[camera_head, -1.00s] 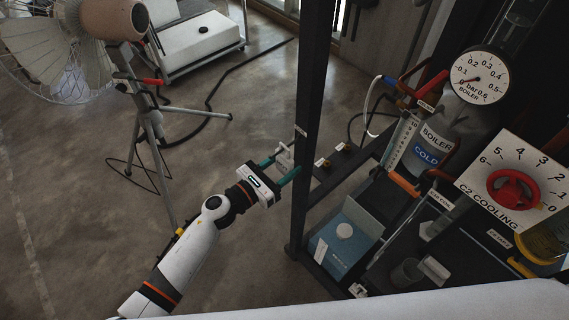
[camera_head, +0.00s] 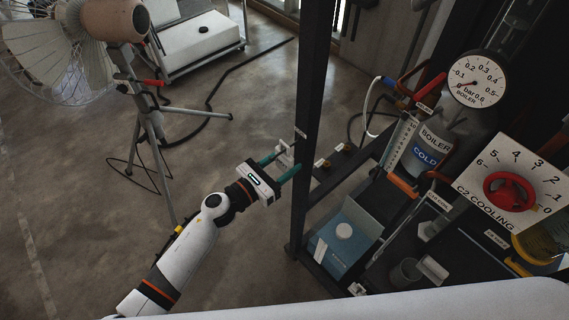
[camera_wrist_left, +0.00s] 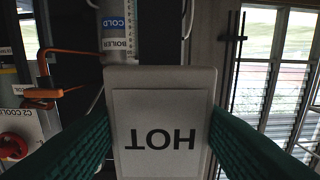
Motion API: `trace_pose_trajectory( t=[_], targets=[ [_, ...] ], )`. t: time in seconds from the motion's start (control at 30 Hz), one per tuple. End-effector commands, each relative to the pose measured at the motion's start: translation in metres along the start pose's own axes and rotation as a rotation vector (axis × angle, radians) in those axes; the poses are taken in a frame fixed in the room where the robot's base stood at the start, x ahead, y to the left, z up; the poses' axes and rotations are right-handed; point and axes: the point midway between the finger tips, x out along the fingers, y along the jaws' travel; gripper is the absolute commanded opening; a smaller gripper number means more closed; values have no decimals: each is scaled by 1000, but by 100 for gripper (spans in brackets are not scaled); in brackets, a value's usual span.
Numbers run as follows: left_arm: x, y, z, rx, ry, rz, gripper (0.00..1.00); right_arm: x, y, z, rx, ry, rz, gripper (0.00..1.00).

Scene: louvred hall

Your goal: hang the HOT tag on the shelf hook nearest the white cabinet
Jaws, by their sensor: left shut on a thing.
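The HOT tag (camera_wrist_left: 160,125) is a pale grey plate with dark lettering, upside down in the left wrist view. My left gripper (camera_head: 280,164) is shut on it, with a green finger on each side. In the head view the tag (camera_head: 285,152) is small and partly hidden between the fingers, just left of the dark shelf post (camera_head: 308,130). Two small brass-coloured fittings, which may be hooks, show right of the post: one nearer (camera_head: 323,163) and one farther (camera_head: 344,148). A white cabinet-like box (camera_head: 202,38) stands at the back. My right gripper is not in view.
The shelf to the right holds a boiler with a COLD label (camera_head: 425,154), a dial gauge (camera_head: 477,80), a C2 COOLING panel (camera_head: 510,185) and a blue box (camera_head: 345,236). A tripod fan (camera_head: 70,50) stands at left. Cables cross the floor; open floor surrounds my left arm.

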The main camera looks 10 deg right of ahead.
Motion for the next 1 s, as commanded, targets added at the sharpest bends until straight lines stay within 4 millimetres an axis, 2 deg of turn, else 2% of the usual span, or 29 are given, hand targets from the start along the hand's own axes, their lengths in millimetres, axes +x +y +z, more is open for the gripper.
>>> trace_pose_trajectory(
  t=[0.67,0.77,1.0],
  targets=[
    [-7,0,0,-1,0,0,0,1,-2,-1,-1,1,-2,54],
    [-13,0,0,-1,0,-1,0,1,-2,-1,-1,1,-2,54],
    [-42,0,1,-1,-1,-1,0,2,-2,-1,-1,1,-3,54]
  ],
)
